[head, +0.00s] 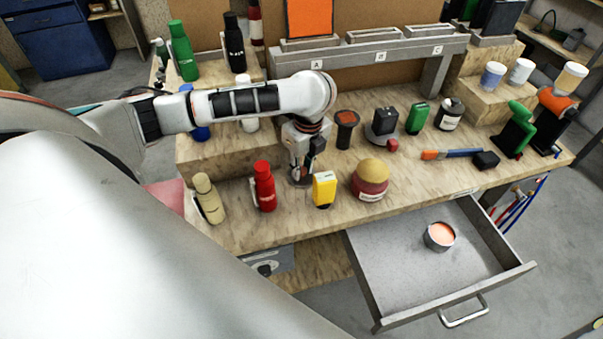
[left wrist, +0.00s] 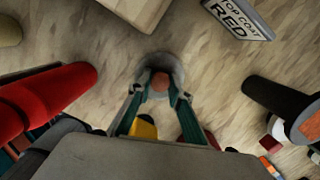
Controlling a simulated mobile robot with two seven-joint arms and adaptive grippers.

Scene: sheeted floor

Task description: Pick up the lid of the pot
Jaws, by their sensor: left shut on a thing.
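A round grey lid (left wrist: 175,64) with a brownish knob at its centre lies between my left gripper's fingertips in the left wrist view. My left gripper (left wrist: 160,88) is shut on the knob. In the head view my left gripper (head: 300,172) points down at the bench top, and the lid (head: 300,183) shows as a small dark rim beneath it. I cannot tell whether the lid touches the bench. An open round pot (head: 440,236) with salmon-coloured contents stands in the pulled-out drawer. My right gripper is not in view.
A red bottle (head: 264,187) stands left of the gripper; a yellow object (head: 324,189) and a red jar with a tan top (head: 369,181) stand to the right. A beige bottle (head: 208,199) is further left. The open drawer (head: 390,270) has bare floor around the pot.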

